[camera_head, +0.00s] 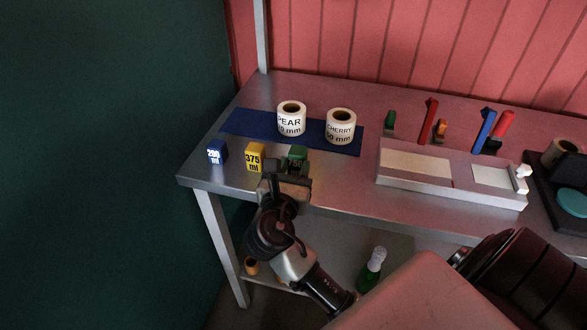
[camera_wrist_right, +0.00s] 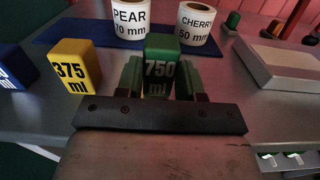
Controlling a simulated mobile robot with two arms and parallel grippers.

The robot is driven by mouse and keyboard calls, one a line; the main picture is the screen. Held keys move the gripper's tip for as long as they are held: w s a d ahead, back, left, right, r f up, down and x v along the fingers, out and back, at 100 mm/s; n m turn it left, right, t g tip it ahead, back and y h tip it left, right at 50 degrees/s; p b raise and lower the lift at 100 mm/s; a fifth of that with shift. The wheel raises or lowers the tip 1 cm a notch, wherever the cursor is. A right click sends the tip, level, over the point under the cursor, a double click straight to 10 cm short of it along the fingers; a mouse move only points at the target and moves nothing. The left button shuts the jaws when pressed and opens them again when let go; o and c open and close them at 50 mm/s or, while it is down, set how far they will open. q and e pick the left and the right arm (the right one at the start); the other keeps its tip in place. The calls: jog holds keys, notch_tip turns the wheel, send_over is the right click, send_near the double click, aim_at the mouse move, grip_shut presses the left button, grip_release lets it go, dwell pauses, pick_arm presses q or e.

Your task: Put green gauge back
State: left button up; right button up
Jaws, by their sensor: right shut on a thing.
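The green gauge (camera_wrist_right: 160,66), marked 750 ml, is between the fingers of my right gripper (camera_wrist_right: 160,84) in the right wrist view. It stands upright, and the gripper is shut on it. In the head view the green gauge (camera_head: 298,153) shows just beyond my right gripper (camera_head: 290,172), at the table's front side. It is to the right of the yellow 375 ml gauge (camera_head: 255,158) and the blue 200 ml gauge (camera_head: 217,152). Whether its base touches the table is hidden by the gripper. My left gripper is not in view.
Behind the gauges a blue mat (camera_head: 240,124) holds the PEAR roll (camera_head: 291,120) and the CHERRY roll (camera_head: 341,127). A pale tray (camera_head: 455,184) lies to the right, with red, blue and green items behind it. A green bottle (camera_head: 370,272) stands on the lower shelf.

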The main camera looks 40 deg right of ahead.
jog(key=o, duration=1)
jog(key=shift+f, duration=0.1)
